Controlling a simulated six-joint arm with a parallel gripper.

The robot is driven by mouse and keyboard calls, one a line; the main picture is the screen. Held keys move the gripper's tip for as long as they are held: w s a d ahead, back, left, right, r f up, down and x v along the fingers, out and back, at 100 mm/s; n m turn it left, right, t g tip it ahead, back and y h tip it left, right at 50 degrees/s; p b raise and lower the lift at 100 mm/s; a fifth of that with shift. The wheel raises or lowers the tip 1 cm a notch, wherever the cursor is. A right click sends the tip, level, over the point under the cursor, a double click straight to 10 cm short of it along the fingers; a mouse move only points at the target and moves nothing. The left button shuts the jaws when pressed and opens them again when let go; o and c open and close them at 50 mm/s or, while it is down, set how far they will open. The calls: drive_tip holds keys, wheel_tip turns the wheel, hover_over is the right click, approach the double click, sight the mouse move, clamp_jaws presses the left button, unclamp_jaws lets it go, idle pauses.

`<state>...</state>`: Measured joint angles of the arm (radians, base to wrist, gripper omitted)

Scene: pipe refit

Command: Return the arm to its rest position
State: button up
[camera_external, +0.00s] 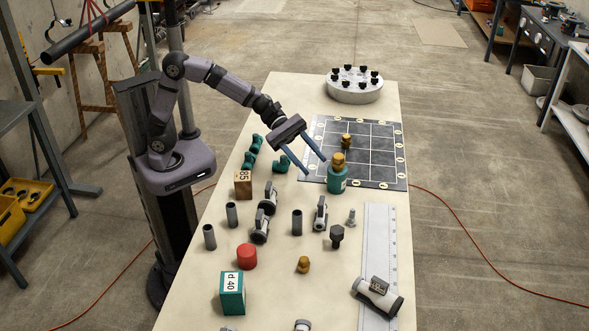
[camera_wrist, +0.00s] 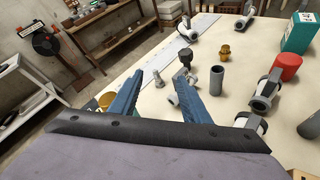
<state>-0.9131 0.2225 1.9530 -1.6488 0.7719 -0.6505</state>
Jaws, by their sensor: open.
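My gripper (camera_external: 316,168) reaches out over the long pale table (camera_external: 270,302) in the external view, its two blue fingers apart with nothing between them. Its fingertips are close to a teal bottle with a brass cap (camera_external: 337,180) at the front edge of a dark grid board (camera_external: 368,135); I cannot tell whether they touch. In the wrist view my gripper (camera_wrist: 165,78) shows both blue fingers spread, with fittings on the table beyond them. My arm is bent at the elbow and stretched from its stand at the table's left side.
A brass fitting (camera_external: 347,141) stands on the grid board. Grey tubes (camera_external: 297,222), valves (camera_external: 320,214), a red cylinder (camera_external: 246,256), a wooden block (camera_external: 243,184) and a teal box (camera_external: 232,293) crowd the near table. A round holder (camera_external: 355,86) stands at the far end.

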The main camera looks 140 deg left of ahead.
drive_tip(key=s+d+f+m+g+h, duration=0.15)
drive_tip(key=d+m+g+h, duration=0.35)
drive_tip(key=d, duration=1.1)
drive_tip(key=s+d+f+m+g+h, duration=0.15)
drive_tip(key=d+m, duration=0.55)
drive_tip(key=d, duration=1)
drive_tip(key=s+d+f+m+g+h+p, duration=0.1)
drive_tip(key=s+d+m+g, duration=0.2)
drive_tip(key=s+d+m, duration=0.35)
drive_tip(key=s+a+f+m+g+y+p, duration=0.1)
drive_tip(key=s+a+f+m+g+y, duration=0.45)
drive_tip(key=s+f+m, duration=0.8)
drive_tip(key=a+r+t+y+p, duration=0.1)
drive_tip(key=a+r+p, duration=0.2)
drive_tip(key=r+p, duration=1.1)
drive_tip(key=shift+s+r+p, duration=0.25)
drive_tip(key=shift+s+p, duration=0.2)
drive_tip(key=shift+p, duration=0.2)
